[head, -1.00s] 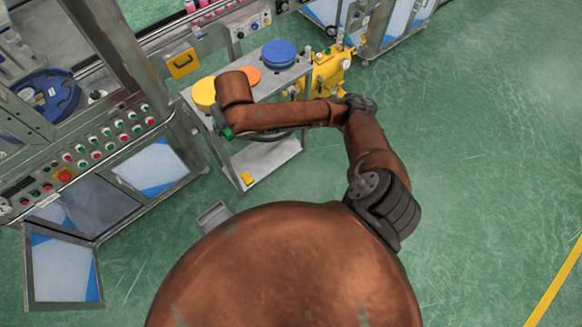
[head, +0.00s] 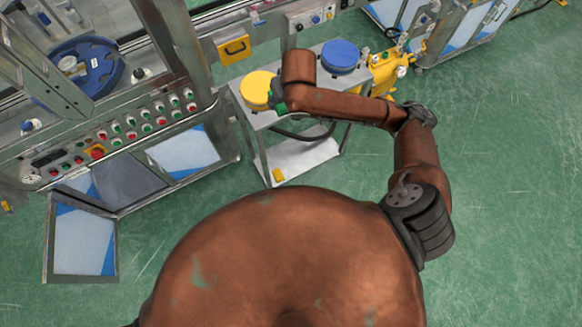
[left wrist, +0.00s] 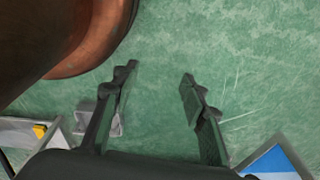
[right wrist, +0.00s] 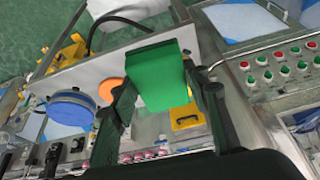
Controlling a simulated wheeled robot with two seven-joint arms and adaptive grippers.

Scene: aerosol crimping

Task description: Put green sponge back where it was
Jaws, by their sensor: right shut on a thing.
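The green sponge (right wrist: 165,75) is held between the two fingers of my right gripper (right wrist: 163,88) in the right wrist view. In the head view only a small green bit of the sponge (head: 277,98) shows beside the end of my right arm, above the grey cart (head: 300,118); the gripper itself is mostly hidden there. My left gripper (left wrist: 160,90) is open and empty above the green floor in the left wrist view.
The cart top carries a yellow round lid (head: 256,88) and a blue one (head: 341,55); an orange round one (right wrist: 110,91) shows in the right wrist view. A button panel (head: 145,125) stands left of the cart. Yellow machinery (head: 385,72) is to its right. Floor at right is clear.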

